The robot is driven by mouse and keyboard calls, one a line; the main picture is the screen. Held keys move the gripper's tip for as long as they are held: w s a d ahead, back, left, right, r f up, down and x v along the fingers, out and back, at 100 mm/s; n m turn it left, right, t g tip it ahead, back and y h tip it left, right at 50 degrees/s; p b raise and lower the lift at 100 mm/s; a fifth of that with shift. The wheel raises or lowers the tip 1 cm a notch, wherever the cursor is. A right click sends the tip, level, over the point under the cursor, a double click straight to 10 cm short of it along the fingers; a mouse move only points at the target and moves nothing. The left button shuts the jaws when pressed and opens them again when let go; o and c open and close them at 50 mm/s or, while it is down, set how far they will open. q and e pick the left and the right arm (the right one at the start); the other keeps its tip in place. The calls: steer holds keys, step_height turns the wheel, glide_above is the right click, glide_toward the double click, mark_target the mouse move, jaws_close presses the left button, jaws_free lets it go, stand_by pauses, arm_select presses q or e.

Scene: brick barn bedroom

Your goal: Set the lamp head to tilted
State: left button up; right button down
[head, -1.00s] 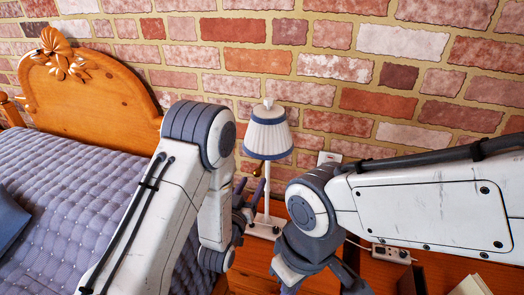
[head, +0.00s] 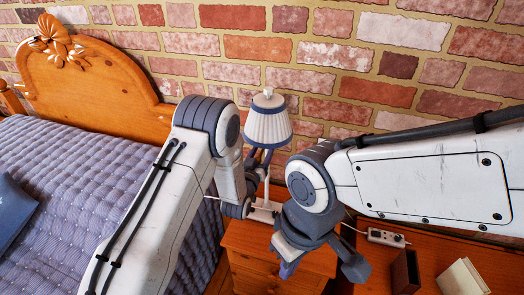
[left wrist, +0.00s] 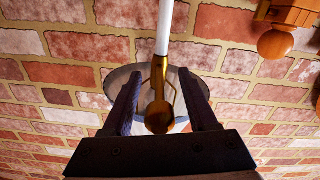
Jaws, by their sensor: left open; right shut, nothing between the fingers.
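The lamp (head: 268,125) stands on the nightstand, with a white pleated shade trimmed in blue and a white stem. Its shade looks roughly upright. My left gripper (head: 258,160) is just under the shade, partly hidden by my left arm. In the left wrist view, which looks upside down, the open left gripper (left wrist: 160,88) has one finger on each side of the lamp's brass joint (left wrist: 159,100). The shade (left wrist: 205,85) is behind the fingers there. I cannot tell whether a finger touches the brass. My right gripper (head: 287,268) is shut and empty, low in front of the nightstand.
The wooden nightstand (head: 270,262) is below the lamp. A bed with a purple quilt (head: 70,190) and wooden headboard (head: 95,80) is at the left. A power strip (head: 386,237), a dark box (head: 405,270) and a pale book (head: 462,278) are at the right. Brick wall stands behind.

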arm_select(q)
jaws_close()
stand_by(1.3)
